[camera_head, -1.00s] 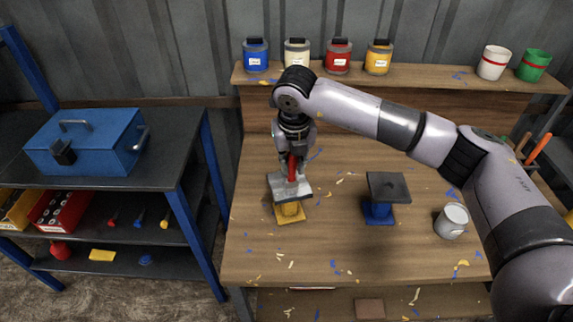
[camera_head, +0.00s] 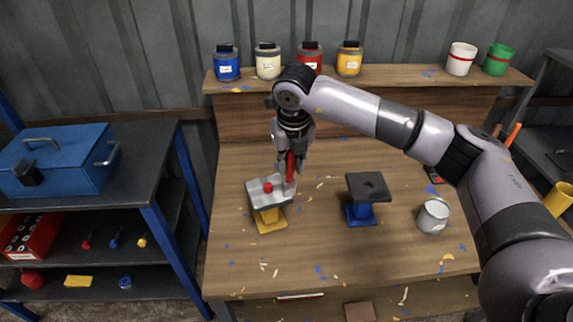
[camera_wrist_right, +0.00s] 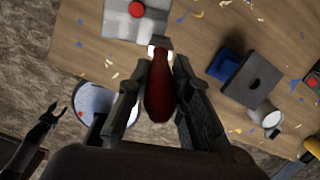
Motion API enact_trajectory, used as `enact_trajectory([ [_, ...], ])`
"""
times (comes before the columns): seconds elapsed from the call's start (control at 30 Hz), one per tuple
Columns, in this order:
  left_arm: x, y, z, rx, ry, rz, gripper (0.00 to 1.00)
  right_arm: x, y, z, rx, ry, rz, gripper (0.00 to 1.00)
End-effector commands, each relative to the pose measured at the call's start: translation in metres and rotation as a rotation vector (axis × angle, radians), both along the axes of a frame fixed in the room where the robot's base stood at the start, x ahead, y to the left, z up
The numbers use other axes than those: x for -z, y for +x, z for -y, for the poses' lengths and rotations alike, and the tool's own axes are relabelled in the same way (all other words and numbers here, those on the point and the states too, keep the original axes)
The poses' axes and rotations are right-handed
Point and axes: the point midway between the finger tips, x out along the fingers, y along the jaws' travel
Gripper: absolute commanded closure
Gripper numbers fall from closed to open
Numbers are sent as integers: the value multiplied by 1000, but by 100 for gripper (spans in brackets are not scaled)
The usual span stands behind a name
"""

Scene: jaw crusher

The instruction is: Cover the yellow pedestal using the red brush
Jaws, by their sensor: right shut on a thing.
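My right gripper (camera_head: 290,160) is shut on the red brush, whose red handle (camera_head: 290,168) points down between the fingers. In the right wrist view the handle (camera_wrist_right: 159,95) sits between both fingers, with a pale ferrule beyond it. The yellow pedestal (camera_head: 270,221) stands on the bench under a light grey plate (camera_head: 257,198) bearing a round red spot or knob (camera_head: 268,187). The brush is at the plate's right rear edge; I cannot tell if it touches. A dark claw, apparently my left gripper (camera_wrist_right: 48,118), shows in the right wrist view; its jaw state is unclear.
A blue pedestal (camera_head: 361,212) with a dark holed plate (camera_head: 368,186) and a metal can (camera_head: 433,215) stand to the right. Several paint jars (camera_head: 227,63) line the back shelf. The bench front is clear apart from paint flecks. A blue toolbox (camera_head: 60,160) is left.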

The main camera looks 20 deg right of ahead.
Motion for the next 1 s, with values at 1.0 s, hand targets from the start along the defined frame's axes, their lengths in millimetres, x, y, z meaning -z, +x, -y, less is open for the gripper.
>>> enact_trajectory([
  [1.0, 18, 0, 0, -1, 0, 0, 59, 1, 1, -62, -1, 0, 0, 100],
])
